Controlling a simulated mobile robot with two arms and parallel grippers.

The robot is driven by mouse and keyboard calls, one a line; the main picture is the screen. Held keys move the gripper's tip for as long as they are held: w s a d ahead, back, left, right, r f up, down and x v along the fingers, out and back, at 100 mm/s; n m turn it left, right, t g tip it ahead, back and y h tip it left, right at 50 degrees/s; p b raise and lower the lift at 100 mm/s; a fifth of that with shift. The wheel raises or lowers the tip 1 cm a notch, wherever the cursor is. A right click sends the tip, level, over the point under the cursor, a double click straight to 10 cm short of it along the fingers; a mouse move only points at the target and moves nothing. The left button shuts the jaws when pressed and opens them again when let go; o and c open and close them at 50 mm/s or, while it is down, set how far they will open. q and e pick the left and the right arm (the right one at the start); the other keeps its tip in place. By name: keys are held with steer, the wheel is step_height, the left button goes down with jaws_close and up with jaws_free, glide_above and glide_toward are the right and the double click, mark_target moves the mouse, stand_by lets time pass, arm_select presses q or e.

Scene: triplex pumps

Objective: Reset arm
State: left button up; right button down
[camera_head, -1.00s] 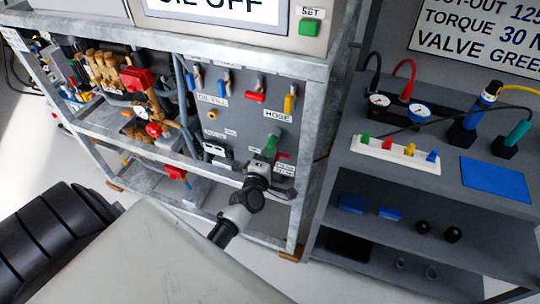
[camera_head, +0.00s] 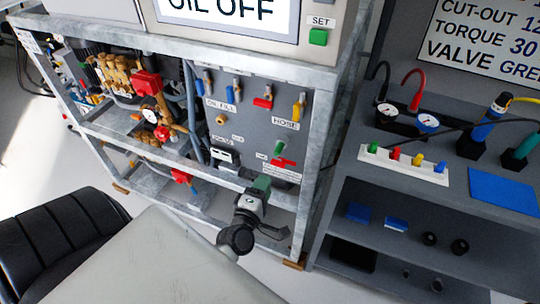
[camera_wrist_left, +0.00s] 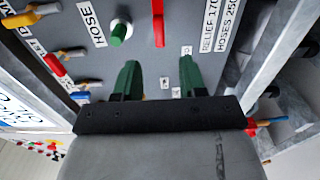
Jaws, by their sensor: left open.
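My left gripper (camera_head: 262,183) hangs in front of the lower part of the grey control panel (camera_head: 255,120). In the left wrist view, its two green fingers (camera_wrist_left: 160,80) are spread apart with nothing between them. The green knob (camera_head: 281,147) on the panel stands clear of the fingers; it also shows in the left wrist view (camera_wrist_left: 121,32). A red lever (camera_head: 284,162) sits just below the knob, and its red bar shows in the left wrist view (camera_wrist_left: 158,22). My right gripper is not in view.
A metal frame surrounds the panel, with its upright post (camera_head: 318,150) close on the right. Blue, red and yellow valve handles line the panel top. A grey shelf (camera_head: 400,185) with gauges, a white peg strip (camera_head: 403,164) and a blue mat (camera_head: 502,190) stands at right.

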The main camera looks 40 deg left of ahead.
arm_select(q)
steer(key=shift+s+d, duration=0.2)
steer(key=shift+s, duration=0.45)
steer(key=s+d+f+m+g+h+p, duration=0.2)
steer(key=s+f+m, duration=0.15)
steer(key=f, duration=0.35)
steer(key=s+d+f+m+g+h+p, duration=0.1)
steer(key=s+d+f+m+g, duration=0.1)
steer(key=s+f+m+g, duration=0.3)
steer(key=s+d+f+m+h+p, duration=0.1)
steer(key=d+f+m+h+p, duration=0.15)
steer(key=f, duration=0.55)
steer(key=s+f+m+g+p, duration=0.1)
steer(key=s+f+m+g, duration=0.2)
steer(key=s, duration=0.5)
steer(key=s+f+m+g, duration=0.3)
steer(key=s+f+m, duration=0.1)
steer(key=s, duration=0.4)
steer(key=s+f+m+g+y+p, duration=0.1)
steer(key=s+f+m+g, duration=0.2)
steer(key=s, duration=0.5)
steer(key=f+m, duration=0.1)
steer(key=m, duration=0.1)
steer(key=shift+s+f+m+p, duration=0.15)
steer(key=shift+f+m+p, duration=0.15)
steer(key=shift+f+p, duration=0.05)
